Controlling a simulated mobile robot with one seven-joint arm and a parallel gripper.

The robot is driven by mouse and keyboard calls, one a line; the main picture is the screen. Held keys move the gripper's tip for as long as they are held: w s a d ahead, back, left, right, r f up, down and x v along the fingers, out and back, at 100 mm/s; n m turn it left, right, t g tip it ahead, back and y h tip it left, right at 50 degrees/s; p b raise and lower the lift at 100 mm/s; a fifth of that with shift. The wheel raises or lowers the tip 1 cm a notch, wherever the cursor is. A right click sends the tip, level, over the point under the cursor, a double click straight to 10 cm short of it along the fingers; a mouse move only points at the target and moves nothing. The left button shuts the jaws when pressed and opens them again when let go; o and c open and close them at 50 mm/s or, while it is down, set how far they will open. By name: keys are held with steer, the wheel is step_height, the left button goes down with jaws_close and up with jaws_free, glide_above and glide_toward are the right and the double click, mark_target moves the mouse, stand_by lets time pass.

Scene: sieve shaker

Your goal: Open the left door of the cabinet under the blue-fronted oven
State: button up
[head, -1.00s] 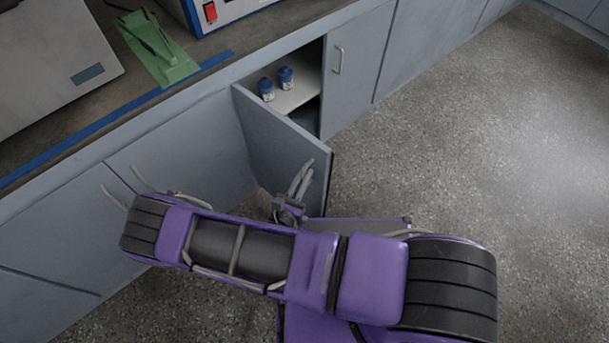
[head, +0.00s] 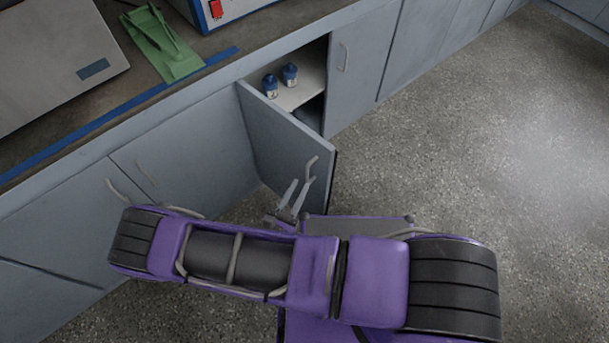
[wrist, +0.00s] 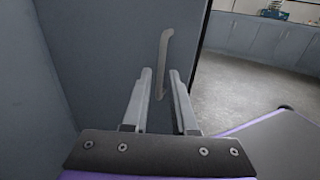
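The left door (head: 285,140) of the cabinet under the blue-fronted oven (head: 222,8) stands swung well out from the cabinet front. It also fills the left and middle of the wrist view (wrist: 100,60). Its grey bar handle (head: 311,168) is near the free edge and shows upright in the wrist view (wrist: 163,60). My gripper (head: 300,184) is at the door's handle side. Its two fingers are apart in the wrist view (wrist: 161,73), with the handle seen between and beyond the tips. I see no grip on the handle. My arm hides the door's lower part.
Two blue-lidded jars (head: 280,80) stand on the shelf (head: 305,92) inside the opened cabinet. The closed right door (head: 355,70) is beside the opening. A green object (head: 160,45) lies on the counter. Speckled floor (head: 450,130) is free to the right.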

steer(key=v, duration=1.1)
steer(key=shift+s+a, duration=0.15)
steer(key=shift+s, duration=0.1)
